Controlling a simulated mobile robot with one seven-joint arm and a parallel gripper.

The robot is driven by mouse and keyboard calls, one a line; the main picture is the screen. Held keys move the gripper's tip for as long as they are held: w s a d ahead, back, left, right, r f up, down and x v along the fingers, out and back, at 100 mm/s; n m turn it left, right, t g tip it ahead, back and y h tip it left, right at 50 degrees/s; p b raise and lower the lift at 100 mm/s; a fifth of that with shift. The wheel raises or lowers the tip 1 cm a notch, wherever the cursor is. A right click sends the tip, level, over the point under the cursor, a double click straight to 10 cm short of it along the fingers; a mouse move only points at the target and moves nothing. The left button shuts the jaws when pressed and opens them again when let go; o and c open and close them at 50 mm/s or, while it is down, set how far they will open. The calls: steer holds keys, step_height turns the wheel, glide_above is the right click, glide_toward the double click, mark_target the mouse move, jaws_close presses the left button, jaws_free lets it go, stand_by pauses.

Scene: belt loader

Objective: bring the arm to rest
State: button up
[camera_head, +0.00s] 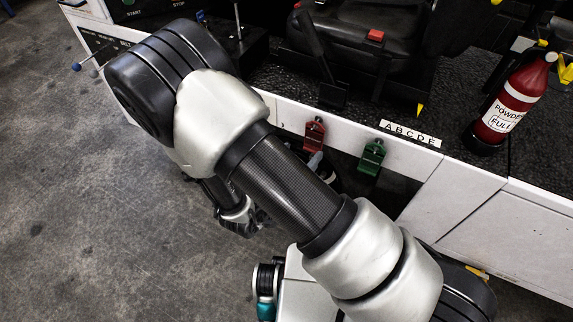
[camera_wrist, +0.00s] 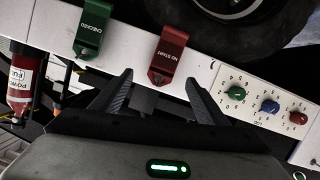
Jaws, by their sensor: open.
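My arm stretches across the head view from lower right to upper left, bent at the elbow, and folds back down beside the loader's white side. My gripper (camera_wrist: 160,84) is open and empty in the wrist view, its two dark fingers spread apart. A red NO START tag (camera_wrist: 168,54) shows just beyond the gap between the fingertips. A green CHECKED tag (camera_wrist: 90,32) hangs to its left. In the head view the gripper is mostly hidden behind my arm. I cannot tell whether the fingers touch the panel.
The white side panel (camera_head: 462,200) runs close to my arm. The red tag (camera_head: 315,135) and green tag (camera_head: 372,157) hang on its edge. A fire extinguisher (camera_head: 517,92) and a black seat (camera_head: 358,45) are above. A green knob (camera_wrist: 237,93) sits right of the fingers. Open floor (camera_head: 70,220) lies left.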

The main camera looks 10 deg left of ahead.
steer(key=v, duration=0.7)
steer(key=shift+p, duration=0.35)
steer(key=shift+r, duration=0.1)
steer(key=w+a+r+m+g+y, duration=0.1)
steer(key=w+a+r+g+y, duration=0.1)
steer(key=w+a+r+y, duration=0.25)
steer(key=w+a+r+g+y, duration=0.1)
steer(key=w+r+g+y, duration=0.1)
steer(key=w+r+y, duration=0.45)
step_height(320, 180, up, 9)
steer(key=s+d+n+g+h, duration=0.1)
steer(key=s+d, duration=0.2)
steer(key=s+d+r+n+g+h, duration=0.1)
steer(key=s+d+r+h, duration=0.1)
steer(key=s+d+r, duration=0.55)
steer(key=s+d+r+n+g+h, duration=0.1)
steer(key=s+d+r+g+h, duration=0.1)
steer(key=s+d, duration=0.95)
steer(key=w+d+r+p, duration=0.1)
steer(key=d+r+p, duration=0.2)
steer(key=r+p, duration=1.3)
steer(key=shift+w+r+p, duration=0.35)
steer(key=shift+r+p, duration=0.05)
steer(key=shift+p, duration=0.05)
